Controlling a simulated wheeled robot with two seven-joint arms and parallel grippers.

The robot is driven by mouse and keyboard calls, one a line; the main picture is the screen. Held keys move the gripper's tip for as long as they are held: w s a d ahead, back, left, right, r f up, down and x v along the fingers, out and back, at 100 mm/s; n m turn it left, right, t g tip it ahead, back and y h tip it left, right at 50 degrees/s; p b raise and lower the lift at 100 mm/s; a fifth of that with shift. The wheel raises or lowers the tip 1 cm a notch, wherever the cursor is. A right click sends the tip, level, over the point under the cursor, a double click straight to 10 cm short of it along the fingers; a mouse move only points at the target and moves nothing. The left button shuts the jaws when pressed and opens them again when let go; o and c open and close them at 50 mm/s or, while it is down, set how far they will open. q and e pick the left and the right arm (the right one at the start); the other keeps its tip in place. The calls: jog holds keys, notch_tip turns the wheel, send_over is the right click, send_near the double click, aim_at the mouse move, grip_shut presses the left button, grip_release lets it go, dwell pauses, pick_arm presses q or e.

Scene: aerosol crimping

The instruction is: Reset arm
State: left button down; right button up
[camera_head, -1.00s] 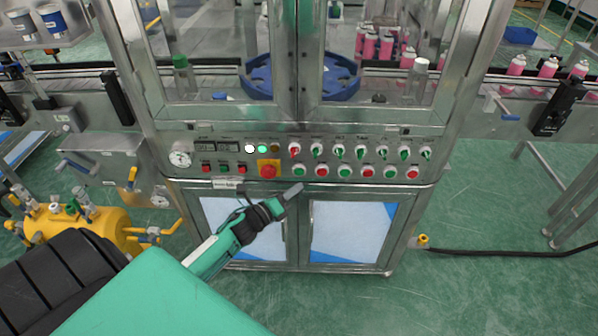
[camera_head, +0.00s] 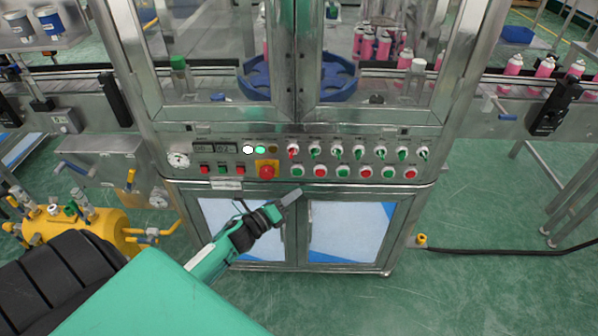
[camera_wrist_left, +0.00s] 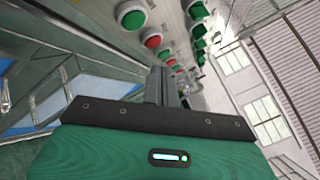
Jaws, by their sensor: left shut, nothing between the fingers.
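My left gripper (camera_head: 291,197) is shut and empty in the head view. It is in front of the crimping machine, just below the control panel (camera_head: 225,158) and over the upper part of the lower cabinet doors. In the left wrist view the shut fingers (camera_wrist_left: 162,86) point toward the row of panel buttons, apart from them as far as I can tell. The panel carries a red emergency stop (camera_head: 267,172) on a yellow plate, with several red and green buttons and switches to its right. My right gripper is not in view.
A conveyor with pink cans (camera_head: 545,67) runs at the right. A blue round turntable (camera_head: 258,82) sits behind the glass doors. A yellow tank (camera_head: 75,232) stands on the floor at the left. A black hose (camera_head: 500,253) lies at the right, where the green floor is mostly clear.

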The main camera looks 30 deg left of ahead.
pick_arm(q)
jog(key=s+f+n+g+y+p, duration=0.1)
jog(key=s+f+n+g+y, duration=0.3)
jog(key=f, duration=0.6)
jog(key=s+f+n+g+h+p, duration=0.1)
jog(key=s+f+n, duration=0.5)
jog(key=f, duration=0.4)
jog(key=s+f+n+g+y+p, duration=0.25)
jog(key=s+f+n, duration=0.25)
jog(key=f, duration=0.5)
jog(key=s+d+f+n+g, duration=0.3)
jog(key=s+f+n, duration=0.1)
jog(key=s, duration=0.7)
jog(key=s+d+f+n+g+p, duration=0.1)
jog(key=s+d+f+n+g, duration=0.2)
jog(key=s+f, duration=0.3)
jog(key=s+d+f+n+g+p, duration=0.1)
jog(key=s+d+f+n+g, duration=0.2)
jog(key=s, duration=1.3)
notch_tip(320, 180, down, 3)
jog(key=shift+s+d+r+n+g+h, duration=0.1)
jog(key=shift+s+d+n+g+h, duration=0.3)
jog(key=shift+n, duration=0.4)
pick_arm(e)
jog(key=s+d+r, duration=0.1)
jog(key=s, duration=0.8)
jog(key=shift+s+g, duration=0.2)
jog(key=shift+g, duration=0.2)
